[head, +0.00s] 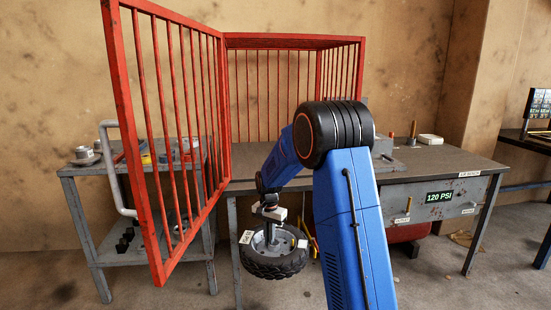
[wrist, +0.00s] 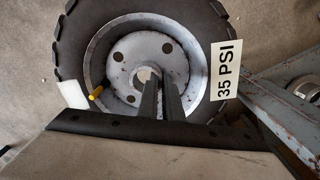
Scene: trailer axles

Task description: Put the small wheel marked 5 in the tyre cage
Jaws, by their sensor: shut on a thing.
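A small wheel (head: 275,268) with a chunky black tyre and a grey rim hangs below my gripper (head: 270,232), in front of the bench. In the wrist view the wheel (wrist: 72,45) lies flat to the camera, with a white "35 PSI" label, a blank-looking white tag and a yellow valve. My gripper's fingers (wrist: 158,95) are shut on it at the hub. I cannot read a 5 on it. The tyre cage (head: 290,41) is a red barred frame on the bench. Its barred door (head: 118,80) is swung open towards me on the left.
The grey workbench (head: 440,160) has a "120 PSI" display (head: 439,197) at the right. Clutter lies behind the cage door, and a lower shelf (head: 150,255) holds dark blocks. A bent grey pipe (head: 112,165) stands at the left. A screen (head: 538,105) stands far right.

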